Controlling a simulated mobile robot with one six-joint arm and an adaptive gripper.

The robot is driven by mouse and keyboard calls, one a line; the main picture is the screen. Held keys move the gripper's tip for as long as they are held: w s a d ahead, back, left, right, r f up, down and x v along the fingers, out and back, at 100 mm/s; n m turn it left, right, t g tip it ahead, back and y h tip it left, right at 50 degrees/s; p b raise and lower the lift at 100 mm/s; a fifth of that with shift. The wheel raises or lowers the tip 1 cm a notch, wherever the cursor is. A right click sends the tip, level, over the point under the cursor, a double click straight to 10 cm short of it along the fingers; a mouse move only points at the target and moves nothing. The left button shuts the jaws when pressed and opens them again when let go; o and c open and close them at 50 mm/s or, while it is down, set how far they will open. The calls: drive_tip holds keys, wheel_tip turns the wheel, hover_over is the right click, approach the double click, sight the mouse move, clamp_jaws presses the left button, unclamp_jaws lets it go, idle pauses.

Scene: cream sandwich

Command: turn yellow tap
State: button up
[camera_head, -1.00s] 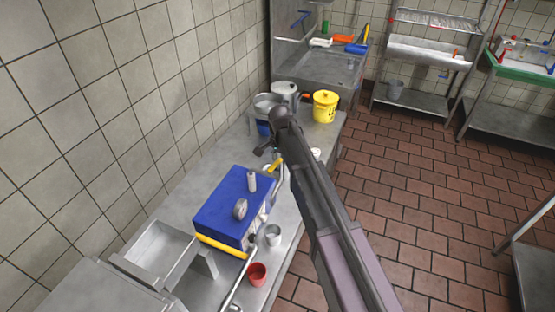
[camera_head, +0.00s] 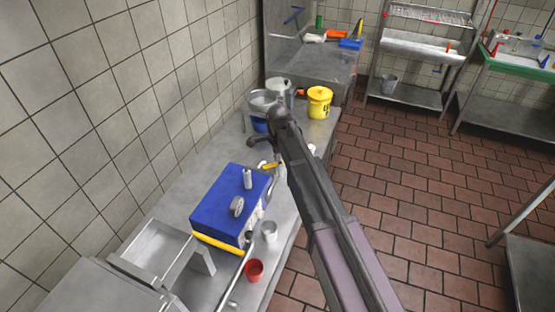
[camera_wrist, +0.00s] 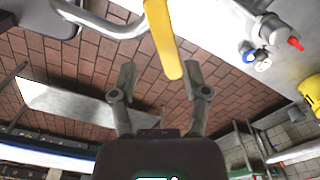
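The yellow tap (camera_wrist: 162,40) is a flat yellow handle in the wrist view, hanging down from the top edge. Its lower end lies between the two fingertips of my gripper (camera_wrist: 160,80), with gaps visible on both sides. The gripper is open, its fingers spread apart. A pale curved pipe (camera_wrist: 100,22) runs beside the handle at left. In the head view a small piece of the yellow tap (camera_head: 269,166) shows at the far right corner of the blue box, beside my arm. My gripper is hard to make out there.
The blue-topped box (camera_head: 225,196) stands on the metal counter (camera_head: 185,200), with a yellow bar (camera_head: 217,243) along its near edge. A grey cup (camera_head: 269,232) and red cup (camera_head: 254,270) stand nearby. A yellow bucket (camera_head: 319,102) and metal pots (camera_head: 278,92) stand farther back.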

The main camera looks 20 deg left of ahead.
drive_tip(key=shift+r+p, duration=6.15)
drive_tip(key=shift+r, duration=0.4)
drive_tip(key=s+d+f+n+b, duration=0.2)
drive_tip(key=d+f+b, duration=0.6)
drive_tip(key=d, duration=0.4)
drive_tip(key=s+d+f+n+b, duration=0.3)
drive_tip(key=d+f+b, duration=0.5)
drive_tip(key=d, duration=0.5)
drive_tip(key=shift+s+d, duration=0.15)
drive_tip(key=shift+s, duration=0.2)
drive_tip(key=s+d+n, duration=0.7)
drive_tip(key=s+d, duration=0.2)
drive_tip(key=d, duration=0.5)
drive_tip(key=shift+d+f+n+b, duration=0.15)
drive_tip(key=shift+f+n+b, duration=0.2)
drive_tip(key=shift+n, duration=0.05)
drive_tip(key=shift+w, duration=0.1)
